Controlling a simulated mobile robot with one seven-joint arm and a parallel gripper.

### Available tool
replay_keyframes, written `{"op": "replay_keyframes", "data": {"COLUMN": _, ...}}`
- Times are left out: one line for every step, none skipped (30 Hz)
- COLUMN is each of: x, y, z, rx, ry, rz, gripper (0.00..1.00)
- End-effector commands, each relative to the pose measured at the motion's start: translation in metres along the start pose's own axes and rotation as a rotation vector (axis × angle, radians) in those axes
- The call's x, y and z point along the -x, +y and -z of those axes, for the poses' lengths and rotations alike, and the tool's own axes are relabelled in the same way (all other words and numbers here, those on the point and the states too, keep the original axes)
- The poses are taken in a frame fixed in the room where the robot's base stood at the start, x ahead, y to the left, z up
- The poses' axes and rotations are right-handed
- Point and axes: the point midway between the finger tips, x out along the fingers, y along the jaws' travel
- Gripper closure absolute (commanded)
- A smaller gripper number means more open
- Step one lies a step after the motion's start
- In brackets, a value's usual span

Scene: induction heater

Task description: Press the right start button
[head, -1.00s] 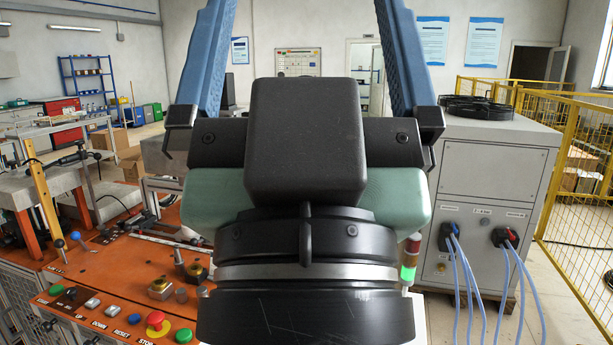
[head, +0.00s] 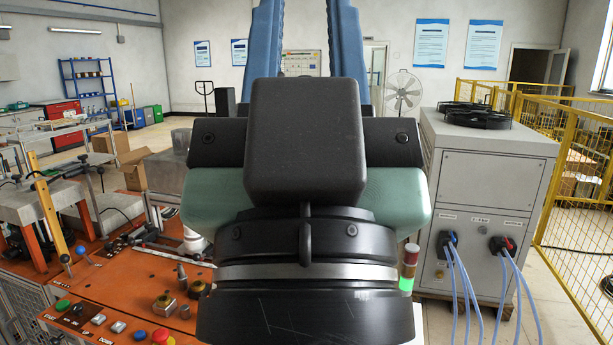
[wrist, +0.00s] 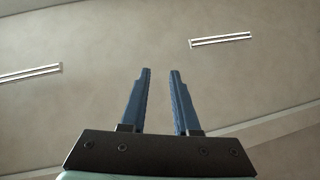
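My gripper (head: 306,5) points up in front of the head camera, its two blue fingers parted with a narrow gap. In the wrist view my gripper (wrist: 160,70) is empty, with ceiling behind it. The orange control panel (head: 120,275) lies low at the left of the head view, well below and left of my fingers. A green start button (head: 62,305) sits at the panel's left end. The red emergency stop (head: 160,336) is near the bottom edge. The right green start button is cut off, or nearly so, by the bottom edge.
A blue button (head: 139,335) and white buttons (head: 98,319) line the panel front. Brass-topped fixtures (head: 164,304) stand behind them. A grey cabinet (head: 485,200) with blue cables and a signal light (head: 408,268) are at the right. A yellow fence (head: 575,190) stands beyond.

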Motion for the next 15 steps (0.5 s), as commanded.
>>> {"op": "replay_keyframes", "data": {"x": 0.0, "y": 0.0, "z": 0.0, "rx": 0.0, "ry": 0.0, "rz": 0.0, "gripper": 0.81}}
{"op": "replay_keyframes", "data": {"x": 0.0, "y": 0.0, "z": 0.0, "rx": 0.0, "ry": 0.0, "rz": 0.0, "gripper": 0.86}}
{"op": "replay_keyframes", "data": {"x": 0.0, "y": 0.0, "z": 0.0, "rx": 0.0, "ry": 0.0, "rz": 0.0, "gripper": 0.94}}
{"op": "replay_keyframes", "data": {"x": 0.0, "y": 0.0, "z": 0.0, "rx": 0.0, "ry": 0.0, "rz": 0.0, "gripper": 0.99}}
{"op": "replay_keyframes", "data": {"x": 0.0, "y": 0.0, "z": 0.0001, "rx": 0.0, "ry": 0.0, "rz": 0.0, "gripper": 1.0}}
{"op": "replay_keyframes", "data": {"x": 0.0, "y": 0.0, "z": 0.0001, "rx": 0.0, "ry": 0.0, "rz": 0.0, "gripper": 1.0}}
{"op": "replay_keyframes", "data": {"x": 0.0, "y": 0.0, "z": 0.0001, "rx": 0.0, "ry": 0.0, "rz": 0.0, "gripper": 1.0}}
{"op": "replay_keyframes", "data": {"x": 0.0, "y": 0.0, "z": 0.0, "rx": 0.0, "ry": 0.0, "rz": 0.0, "gripper": 1.0}}
{"op": "replay_keyframes", "data": {"x": 0.0, "y": 0.0, "z": 0.0001, "rx": 0.0, "ry": 0.0, "rz": 0.0, "gripper": 1.0}}
{"op": "replay_keyframes", "data": {"x": 0.0, "y": 0.0, "z": 0.0, "rx": 0.0, "ry": 0.0, "rz": 0.0, "gripper": 1.0}}
{"op": "replay_keyframes", "data": {"x": 0.0, "y": 0.0, "z": 0.0, "rx": 0.0, "ry": 0.0, "rz": 0.0, "gripper": 1.0}}
{"op": "replay_keyframes", "data": {"x": 0.0, "y": 0.0, "z": 0.0, "rx": 0.0, "ry": 0.0, "rz": 0.0, "gripper": 1.0}}
{"op": "replay_keyframes", "data": {"x": 0.0, "y": 0.0, "z": 0.0, "rx": 0.0, "ry": 0.0, "rz": 0.0, "gripper": 1.0}}
{"op": "replay_keyframes", "data": {"x": 0.0, "y": 0.0, "z": 0.0, "rx": 0.0, "ry": 0.0, "rz": 0.0, "gripper": 1.0}}
{"op": "replay_keyframes", "data": {"x": 0.0, "y": 0.0, "z": 0.0, "rx": 0.0, "ry": 0.0, "rz": 0.0, "gripper": 1.0}}
